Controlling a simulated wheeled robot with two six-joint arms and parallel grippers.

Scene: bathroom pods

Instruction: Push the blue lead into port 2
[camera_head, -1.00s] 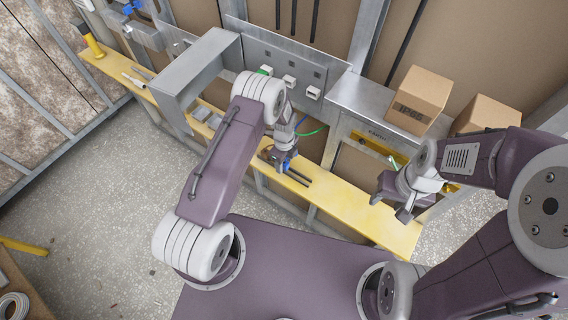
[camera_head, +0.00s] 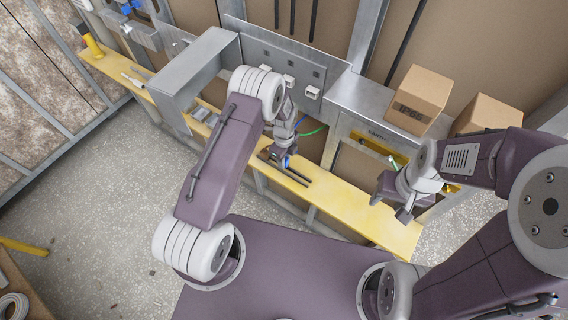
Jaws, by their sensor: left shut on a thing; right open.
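My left gripper (camera_head: 284,158) is low over the yellow plank, shut on the blue lead (camera_head: 286,161), of which only a small blue end shows at the fingers. The grey port panel (camera_head: 283,62) stands on the wall behind, with several white ports; two show beside my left arm, one (camera_head: 289,80) and another further right (camera_head: 312,92). My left arm hides part of the panel, and I cannot read port numbers. My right gripper (camera_head: 397,207) is open and empty above the right part of the plank.
The yellow plank (camera_head: 345,205) runs below the panel with dark rods (camera_head: 297,173) on it. A grey metal hood (camera_head: 198,78) juts out left of the panel. Cardboard boxes (camera_head: 419,95) stand on a metal cabinet at right. A green lead (camera_head: 312,131) hangs behind my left gripper.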

